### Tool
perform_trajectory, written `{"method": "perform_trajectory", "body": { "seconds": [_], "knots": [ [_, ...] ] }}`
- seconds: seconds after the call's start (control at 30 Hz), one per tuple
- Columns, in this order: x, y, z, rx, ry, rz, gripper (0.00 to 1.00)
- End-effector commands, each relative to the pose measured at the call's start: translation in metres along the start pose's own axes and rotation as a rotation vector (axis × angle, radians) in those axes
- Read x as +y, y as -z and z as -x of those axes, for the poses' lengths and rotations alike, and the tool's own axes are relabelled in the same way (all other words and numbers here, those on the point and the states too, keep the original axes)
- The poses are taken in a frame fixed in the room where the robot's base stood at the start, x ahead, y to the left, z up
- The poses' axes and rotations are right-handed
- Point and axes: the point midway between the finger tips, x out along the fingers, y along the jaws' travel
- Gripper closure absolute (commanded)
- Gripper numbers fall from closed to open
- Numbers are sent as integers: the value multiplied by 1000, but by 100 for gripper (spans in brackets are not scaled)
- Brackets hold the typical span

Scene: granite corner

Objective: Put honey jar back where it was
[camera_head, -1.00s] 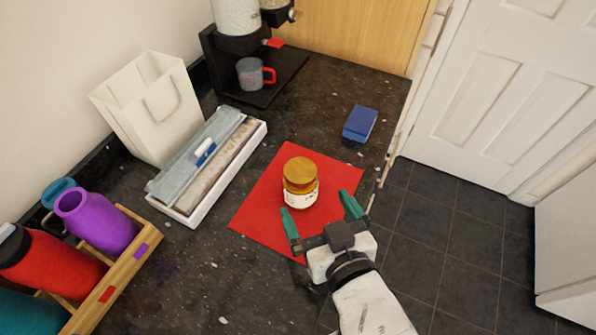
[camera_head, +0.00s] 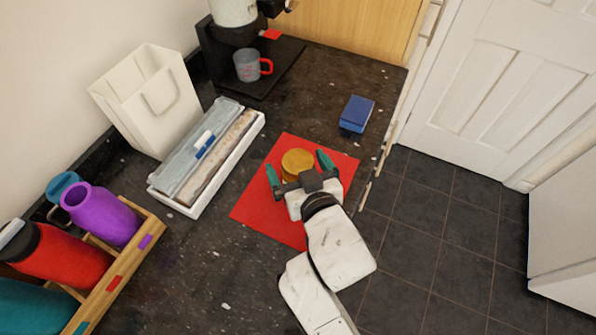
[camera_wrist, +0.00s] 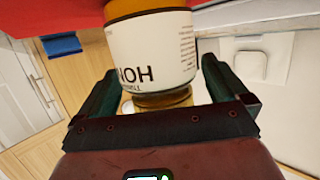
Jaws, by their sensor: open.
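The honey jar (camera_head: 297,163) stands on the red mat (camera_head: 262,207), its golden lid showing in the head view. In the wrist view the jar (camera_wrist: 152,55) shows a white label with dark lettering and appears upside down. My gripper (camera_head: 297,170) is open, with its green fingers on either side of the jar. In the wrist view, the fingers (camera_wrist: 155,85) flank the jar with gaps visible beside it. The jar's lower part is hidden by my gripper in the head view.
A white tray (camera_head: 186,207) with rolls lies left of the mat, and a paper bag (camera_head: 148,100) stands behind it. A blue box (camera_head: 357,114) lies near the counter's right edge. A wooden rack (camera_head: 120,275) holds several bottles. A cup (camera_head: 247,66) stands on the coffee machine.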

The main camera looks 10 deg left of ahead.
Motion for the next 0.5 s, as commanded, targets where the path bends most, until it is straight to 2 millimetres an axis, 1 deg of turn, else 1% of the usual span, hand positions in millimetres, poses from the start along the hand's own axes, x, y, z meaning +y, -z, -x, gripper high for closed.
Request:
{"method": "perform_trajectory", "body": {
  "seconds": [0.07, 0.5],
  "knots": [
    [0, 0, 0, 0, 0, 0, 0],
    [0, 0, 0, -1, 0, 0, 42]
  ]
}}
